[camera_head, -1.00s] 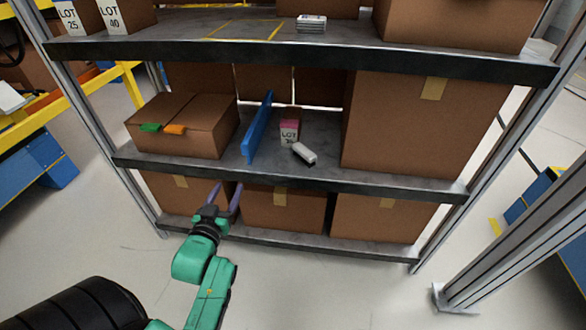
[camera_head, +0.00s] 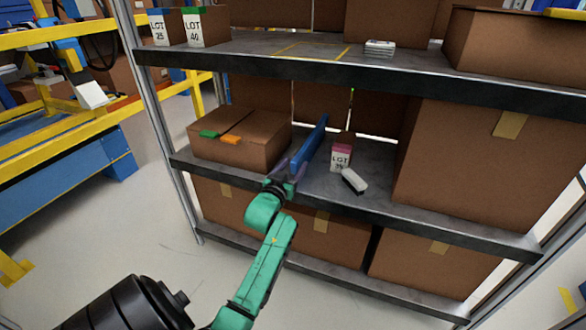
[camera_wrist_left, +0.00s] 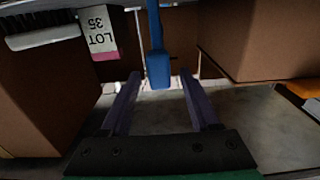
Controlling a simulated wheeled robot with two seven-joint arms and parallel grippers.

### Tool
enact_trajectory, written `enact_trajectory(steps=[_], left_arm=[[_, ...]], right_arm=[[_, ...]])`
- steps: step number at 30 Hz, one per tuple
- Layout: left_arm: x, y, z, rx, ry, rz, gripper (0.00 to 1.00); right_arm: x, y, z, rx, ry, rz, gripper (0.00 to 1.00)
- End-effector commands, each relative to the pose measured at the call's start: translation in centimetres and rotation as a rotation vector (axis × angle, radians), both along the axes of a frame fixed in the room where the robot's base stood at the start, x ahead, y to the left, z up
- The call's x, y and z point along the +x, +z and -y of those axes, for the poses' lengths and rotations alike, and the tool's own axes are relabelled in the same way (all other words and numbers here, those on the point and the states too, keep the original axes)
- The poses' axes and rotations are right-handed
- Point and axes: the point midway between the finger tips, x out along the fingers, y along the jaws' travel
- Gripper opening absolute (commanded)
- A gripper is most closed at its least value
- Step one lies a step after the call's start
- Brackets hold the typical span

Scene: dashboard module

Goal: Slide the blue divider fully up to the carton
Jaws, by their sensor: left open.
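The blue divider (camera_head: 313,143) stands upright on the middle shelf, running front to back. A brown carton (camera_head: 240,136) with green and orange tabs is just left of it, with a narrow gap between them that my gripper partly hides. My left gripper (camera_head: 288,169) is open at the divider's near end. In the left wrist view, the divider (camera_wrist_left: 158,50) lies between the fingers of my left gripper (camera_wrist_left: 161,76), with space on both sides. The tabbed carton is at the right there. My right gripper is out of view.
A large carton (camera_head: 470,160) fills the shelf's right end. The upper shelf (camera_head: 400,72) overhangs the middle one.

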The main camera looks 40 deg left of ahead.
Motion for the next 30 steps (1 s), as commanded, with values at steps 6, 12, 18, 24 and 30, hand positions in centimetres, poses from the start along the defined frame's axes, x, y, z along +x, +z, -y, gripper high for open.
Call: enact_trajectory(steps=[6,12,18,24,30], left_arm=[[-0.04,0.01,0.03,0.000,0.000,0.000,0.28],[-0.06,-0.01,0.04,0.000,0.000,0.000,0.00],[-0.07,-0.02,0.05,0.000,-0.001,0.000,0.00],[-0.08,-0.04,0.06,0.000,-0.001,0.000,0.00],[-0.08,-0.06,0.06,0.000,-0.001,-0.001,0.00]], right_arm=[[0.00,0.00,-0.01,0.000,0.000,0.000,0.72],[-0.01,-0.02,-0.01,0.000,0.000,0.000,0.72],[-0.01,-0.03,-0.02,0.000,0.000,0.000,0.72],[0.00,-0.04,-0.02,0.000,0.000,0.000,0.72],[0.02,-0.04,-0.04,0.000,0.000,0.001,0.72]])
